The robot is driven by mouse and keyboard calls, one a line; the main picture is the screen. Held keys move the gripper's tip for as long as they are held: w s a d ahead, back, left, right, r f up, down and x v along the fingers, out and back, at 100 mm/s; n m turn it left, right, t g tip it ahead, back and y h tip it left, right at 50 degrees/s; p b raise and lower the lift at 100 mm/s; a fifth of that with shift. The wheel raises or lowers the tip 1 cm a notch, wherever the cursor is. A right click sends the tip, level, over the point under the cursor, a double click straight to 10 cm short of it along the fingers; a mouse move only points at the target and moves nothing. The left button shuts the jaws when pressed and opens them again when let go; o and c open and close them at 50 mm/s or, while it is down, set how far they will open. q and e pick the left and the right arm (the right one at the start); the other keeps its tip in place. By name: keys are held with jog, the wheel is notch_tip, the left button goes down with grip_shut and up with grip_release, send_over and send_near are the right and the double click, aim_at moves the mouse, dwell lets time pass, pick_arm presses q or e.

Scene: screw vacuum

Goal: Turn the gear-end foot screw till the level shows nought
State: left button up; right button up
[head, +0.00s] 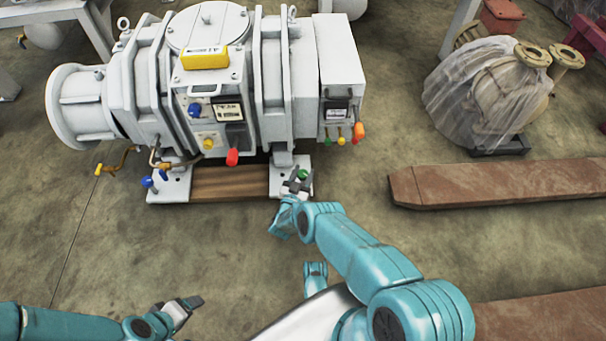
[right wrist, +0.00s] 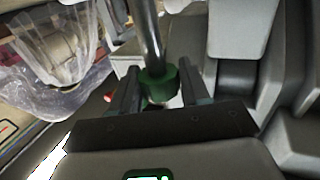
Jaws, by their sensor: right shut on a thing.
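The pale grey screw vacuum pump (head: 215,90) stands on feet on a brown timber (head: 232,182). A foot screw with a green knob (head: 303,174) is at its right foot plate; the knob also shows in the right wrist view (right wrist: 158,86), under a metal rod. My right gripper (head: 297,184) is shut on the green knob, one finger on each side. A blue-knobbed screw (head: 147,182) is at the left foot. A yellow level (head: 205,58) lies on top of the pump; its reading is too small to tell. My left gripper (head: 185,306) is low at left, away from the pump, its opening unclear.
Rusty beams (head: 500,183) lie on the floor at right. A plastic-wrapped machine (head: 488,95) stands at the back right. Red, orange, yellow and other coloured knobs show on the pump's front. The floor left of my right arm is clear.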

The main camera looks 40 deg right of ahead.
dwell(0.3)
jog(key=o, duration=1)
jog(key=shift+c, duration=0.2)
jog(key=shift+s+a, duration=0.1)
jog(key=shift+a, duration=0.05)
